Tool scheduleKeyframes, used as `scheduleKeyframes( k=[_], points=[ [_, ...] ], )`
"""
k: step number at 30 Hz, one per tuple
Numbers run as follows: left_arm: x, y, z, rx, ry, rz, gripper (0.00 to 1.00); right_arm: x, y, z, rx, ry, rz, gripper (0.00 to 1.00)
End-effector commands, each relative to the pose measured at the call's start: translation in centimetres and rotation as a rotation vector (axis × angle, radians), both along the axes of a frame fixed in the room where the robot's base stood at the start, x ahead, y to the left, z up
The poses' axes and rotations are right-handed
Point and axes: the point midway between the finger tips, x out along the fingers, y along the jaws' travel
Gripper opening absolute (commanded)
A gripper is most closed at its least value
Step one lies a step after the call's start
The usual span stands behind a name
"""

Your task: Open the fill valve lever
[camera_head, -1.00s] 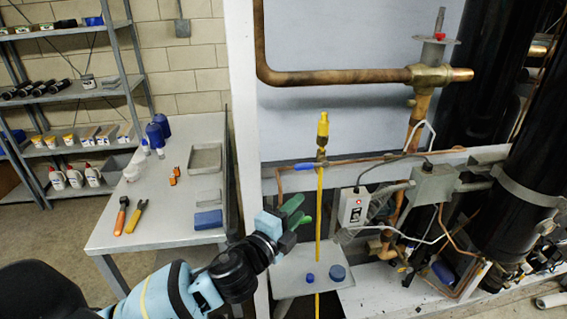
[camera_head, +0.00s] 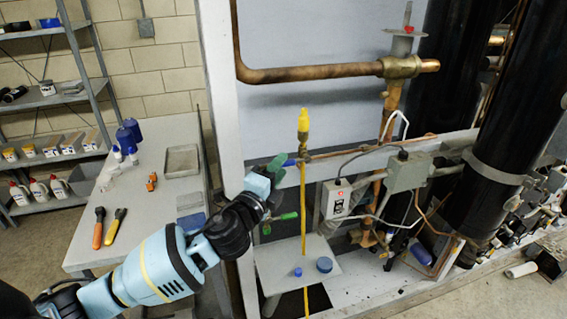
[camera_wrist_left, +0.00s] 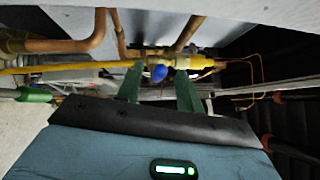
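The fill valve's blue lever (camera_head: 290,162) points left from the brass valve body on the copper line, below the yellow cap (camera_head: 303,115). In the left wrist view the blue lever end (camera_wrist_left: 158,73) lies between my two green fingertips, with gaps beside it. My left gripper (camera_head: 274,166) is at the lever's left end, its fingers apart. The brass valve body (camera_wrist_left: 180,61) shows just beyond the fingers. Part of the lever is hidden by the gripper in the head view. My right gripper is not in view.
A yellow hose (camera_head: 304,210) hangs below the valve, past a small shelf (camera_head: 270,265) with blue caps. A green part (camera_head: 289,216) shows below my gripper. A grey switch box (camera_head: 335,198) is to the right. A tool table (camera_head: 160,220) stands left.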

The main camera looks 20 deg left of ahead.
Motion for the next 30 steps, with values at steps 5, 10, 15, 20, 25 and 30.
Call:
scheduleKeyframes(
  k=[5,10,15,20,25,30],
  points=[
    [1.9,-0.4,0.4,0.000,-0.002,0.000,0.37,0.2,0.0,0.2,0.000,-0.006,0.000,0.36],
    [2.7,-0.6,0.4,-0.001,0.000,0.000,0.37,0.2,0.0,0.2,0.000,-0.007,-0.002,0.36],
    [2.8,-0.6,0.3,-0.001,0.001,-0.001,0.37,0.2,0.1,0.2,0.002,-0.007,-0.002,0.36],
    [2.7,-0.6,0.3,-0.001,0.001,-0.001,0.30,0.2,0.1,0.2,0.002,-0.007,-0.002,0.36],
    [2.7,-0.6,0.3,-0.001,0.001,-0.001,0.08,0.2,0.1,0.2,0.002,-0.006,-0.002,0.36],
    [2.7,-0.6,0.3,-0.001,0.001,-0.001,0.00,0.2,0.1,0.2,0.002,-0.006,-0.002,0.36]
  ],
)
